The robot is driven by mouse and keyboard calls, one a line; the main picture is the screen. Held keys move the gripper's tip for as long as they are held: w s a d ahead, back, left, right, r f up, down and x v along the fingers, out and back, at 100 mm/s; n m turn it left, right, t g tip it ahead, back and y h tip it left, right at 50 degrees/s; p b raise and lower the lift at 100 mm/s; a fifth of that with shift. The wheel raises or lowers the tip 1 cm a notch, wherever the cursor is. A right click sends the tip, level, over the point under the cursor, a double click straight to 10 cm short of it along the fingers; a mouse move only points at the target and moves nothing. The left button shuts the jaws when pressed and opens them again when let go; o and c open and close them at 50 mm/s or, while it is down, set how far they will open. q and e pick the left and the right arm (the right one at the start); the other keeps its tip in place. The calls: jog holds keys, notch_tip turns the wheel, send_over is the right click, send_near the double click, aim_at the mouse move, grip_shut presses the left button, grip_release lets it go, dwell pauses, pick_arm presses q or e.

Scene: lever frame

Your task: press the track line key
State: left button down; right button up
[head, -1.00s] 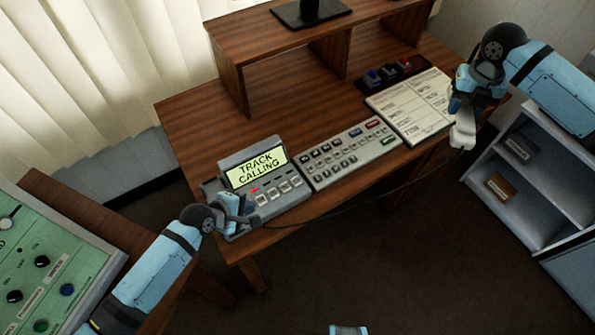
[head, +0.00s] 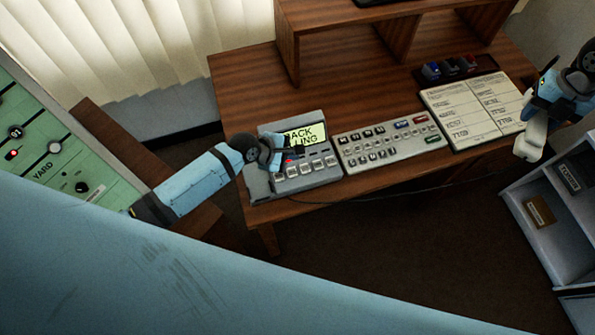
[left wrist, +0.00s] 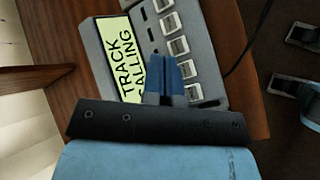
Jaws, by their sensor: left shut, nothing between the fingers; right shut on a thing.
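The grey desk phone unit (head: 262,182) lies on the wooden desk. Its lit display (head: 313,134) reads "TRACK CALLING" and is partly covered by my left gripper. A row of pale keys (head: 307,168) runs below the display; these keys (left wrist: 178,46) also show in the left wrist view, with labels too small to read. My left gripper (head: 281,158) is shut and empty over the unit's left part; its fingertips (left wrist: 166,60) appear between display and keys. I cannot tell whether they touch. My right gripper (head: 541,108) is shut on a pale handset (head: 530,142) at the desk's right end.
A grey keypad panel (head: 388,142) sits right of the unit, then a printed card board (head: 472,110). A dark cord (head: 420,187) runs along the desk's front edge. A wooden shelf (head: 287,45) stands behind. A green panel (head: 60,150) is at left, a grey cabinet (head: 555,225) at right.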

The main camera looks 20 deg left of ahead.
pick_arm(q)
jog(key=b, duration=0.6)
send_over(292, 173)
notch_tip(292, 173, down, 5)
jog(key=shift+s+f, duration=0.1)
jog(key=shift+f, duration=0.4)
jog(key=shift+f+b, duration=0.45)
jog(key=shift+f, duration=0.45)
jog(key=shift+f, duration=0.25)
dwell(0.4)
jog(key=shift+f, duration=0.2)
jog(key=shift+f, duration=0.35)
dwell(0.7)
jog(key=shift+r+p, duration=0.8)
jog(key=shift+p, duration=0.5)
